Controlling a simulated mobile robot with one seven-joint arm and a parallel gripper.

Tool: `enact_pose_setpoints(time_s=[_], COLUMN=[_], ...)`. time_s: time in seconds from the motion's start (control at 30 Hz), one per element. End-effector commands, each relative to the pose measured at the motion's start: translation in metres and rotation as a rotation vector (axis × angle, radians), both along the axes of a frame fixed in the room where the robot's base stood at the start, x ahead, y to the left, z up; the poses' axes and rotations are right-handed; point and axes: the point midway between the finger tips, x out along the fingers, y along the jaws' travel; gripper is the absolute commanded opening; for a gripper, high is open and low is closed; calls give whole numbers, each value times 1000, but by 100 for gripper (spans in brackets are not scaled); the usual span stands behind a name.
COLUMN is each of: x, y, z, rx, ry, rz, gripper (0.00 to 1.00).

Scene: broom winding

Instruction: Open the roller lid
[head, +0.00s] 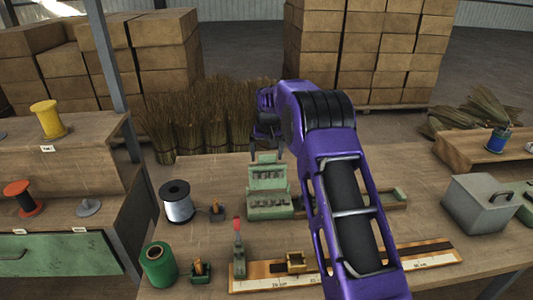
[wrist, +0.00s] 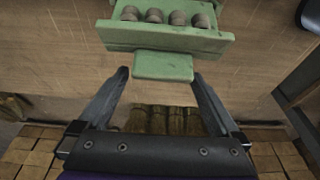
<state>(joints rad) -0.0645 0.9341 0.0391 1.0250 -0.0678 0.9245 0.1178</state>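The green roller device (head: 270,210) stands on the workbench left of my arm. Its roller lid (head: 266,177) looks raised at the back, with a row of grey rollers facing the front. In the wrist view the green part with rollers (wrist: 168,38) is at the top, and a flat green tab (wrist: 163,66) sticks out from its edge. My gripper (head: 267,148) is just above and behind the raised part. In the wrist view my gripper (wrist: 163,75) is open, its fingers on either side of the tab's end, with gaps and nothing held.
A wire spool (head: 177,203), a green spool (head: 158,264) and a red-knobbed lever (head: 238,250) stand on the bench to the left. A ruler board (head: 430,254) lies in front. A grey metal box (head: 480,203) is at right. Broom bundles (head: 200,125) stand behind the bench.

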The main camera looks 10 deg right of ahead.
Motion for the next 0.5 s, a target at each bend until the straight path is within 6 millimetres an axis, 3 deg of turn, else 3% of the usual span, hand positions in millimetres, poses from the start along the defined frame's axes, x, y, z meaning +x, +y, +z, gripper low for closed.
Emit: enact_pose_setpoints(time_s=[0.27,0.37,0.5], x=[0,-2,-8], y=[1,1,1], z=[6,15,41], rx=[1,1,1], ry=[-3,-5,-7], rz=[0,0,0], gripper=[100,100,100])
